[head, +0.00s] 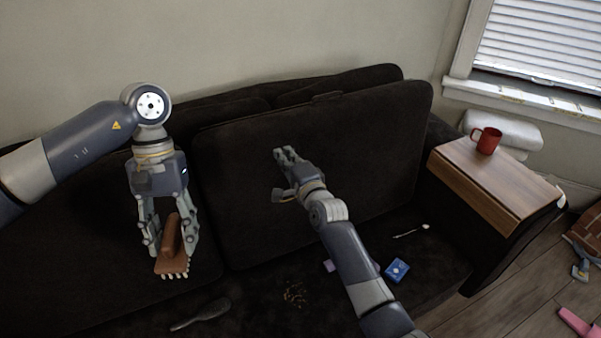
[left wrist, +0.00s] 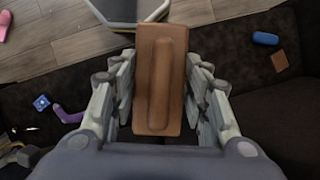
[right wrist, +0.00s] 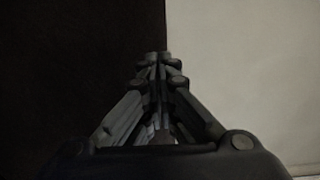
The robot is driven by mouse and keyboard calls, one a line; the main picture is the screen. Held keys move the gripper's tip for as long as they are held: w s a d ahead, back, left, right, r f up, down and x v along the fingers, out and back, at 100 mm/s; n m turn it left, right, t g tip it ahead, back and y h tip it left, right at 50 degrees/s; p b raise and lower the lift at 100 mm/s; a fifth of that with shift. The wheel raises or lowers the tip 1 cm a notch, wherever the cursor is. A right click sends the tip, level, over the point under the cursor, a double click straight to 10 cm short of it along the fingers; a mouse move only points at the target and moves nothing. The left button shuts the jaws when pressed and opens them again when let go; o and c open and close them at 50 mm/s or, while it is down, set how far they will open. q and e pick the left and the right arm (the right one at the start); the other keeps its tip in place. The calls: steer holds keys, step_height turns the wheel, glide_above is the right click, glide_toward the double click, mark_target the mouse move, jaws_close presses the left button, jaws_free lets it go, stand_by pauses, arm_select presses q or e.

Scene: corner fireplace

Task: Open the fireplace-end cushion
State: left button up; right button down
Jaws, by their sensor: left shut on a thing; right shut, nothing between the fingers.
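The dark fireplace-end cushion (head: 375,140) leans upright against the sofa back at the right in the head view. A small tab (head: 327,97) shows at its top edge. My right gripper (head: 284,153) is shut and empty in front of the cushion; I cannot tell whether it touches it. In the right wrist view its closed fingers (right wrist: 155,60) are set against a dark surface and a pale one. My left gripper (head: 168,232) is shut on a brown brush (head: 171,240) with pale bristles, held above the left seat. The brush fills the middle of the left wrist view (left wrist: 160,85).
On the seat lie a dark hairbrush (head: 205,313), brown crumbs (head: 294,294), a blue box (head: 397,270) and a small white-tipped thing (head: 425,227). A wooden tray (head: 490,190) on the right armrest bears a red mug (head: 487,140). A pink thing (head: 575,321) lies on the floor.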

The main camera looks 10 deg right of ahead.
arm_select(q)
steer(key=shift+w+a+f, duration=0.2)
steer(key=shift+w, duration=0.15)
steer(key=shift+w+a, duration=0.1)
steer(key=shift+w, duration=0.15)
steer(key=shift+s+r, duration=0.25)
steer(key=shift+s, duration=0.15)
steer(key=shift+w+f, duration=0.1)
steer(key=shift+w, duration=0.1)
arm_select(e)
steer(key=v, duration=0.7)
steer(key=shift+s, duration=0.2)
